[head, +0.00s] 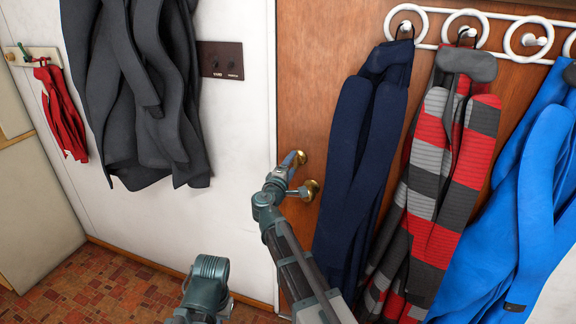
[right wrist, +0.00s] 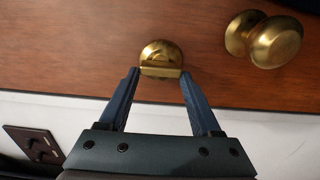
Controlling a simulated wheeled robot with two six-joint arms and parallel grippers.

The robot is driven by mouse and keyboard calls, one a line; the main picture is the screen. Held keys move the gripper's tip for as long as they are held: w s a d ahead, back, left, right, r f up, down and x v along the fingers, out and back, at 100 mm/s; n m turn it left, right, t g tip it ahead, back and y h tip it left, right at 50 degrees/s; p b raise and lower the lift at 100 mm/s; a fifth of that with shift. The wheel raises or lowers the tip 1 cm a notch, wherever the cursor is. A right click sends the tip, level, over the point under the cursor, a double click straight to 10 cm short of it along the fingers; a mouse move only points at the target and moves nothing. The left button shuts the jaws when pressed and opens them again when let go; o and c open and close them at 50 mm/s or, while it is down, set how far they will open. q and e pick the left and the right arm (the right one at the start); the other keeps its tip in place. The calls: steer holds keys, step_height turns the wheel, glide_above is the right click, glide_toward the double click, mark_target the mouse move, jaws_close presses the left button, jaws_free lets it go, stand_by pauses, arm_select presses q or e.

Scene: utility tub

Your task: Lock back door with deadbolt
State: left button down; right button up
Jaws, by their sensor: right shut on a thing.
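The back door (head: 310,60) is brown wood and looks closed. A brass deadbolt (head: 301,157) sits on it above a round brass doorknob (head: 311,190). In the right wrist view the deadbolt (right wrist: 160,54) has a flat thumb-turn (right wrist: 160,72), with the doorknob (right wrist: 273,40) to its right. My right gripper (right wrist: 159,75) is shut on the thumb-turn, one blue finger at each end. In the head view my right gripper (head: 292,160) is at the deadbolt and partly covers it.
A white hook rack (head: 420,25) on the door holds a navy scarf (head: 360,150), a striped scarf (head: 450,170) and a blue garment (head: 530,190), close to the right of my right arm. A dark coat (head: 135,90) and a switch plate (head: 220,60) are on the white wall.

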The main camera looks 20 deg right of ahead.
steer(key=shift+d+r, duration=0.2)
steer(key=shift+d, duration=0.05)
steer(key=o, duration=1.4)
steer(key=shift+s, duration=0.15)
steer(key=shift+a, duration=0.1)
steer(key=v, duration=1.3)
steer(key=shift+s+a+r, duration=0.1)
steer(key=shift+s+a, duration=0.2)
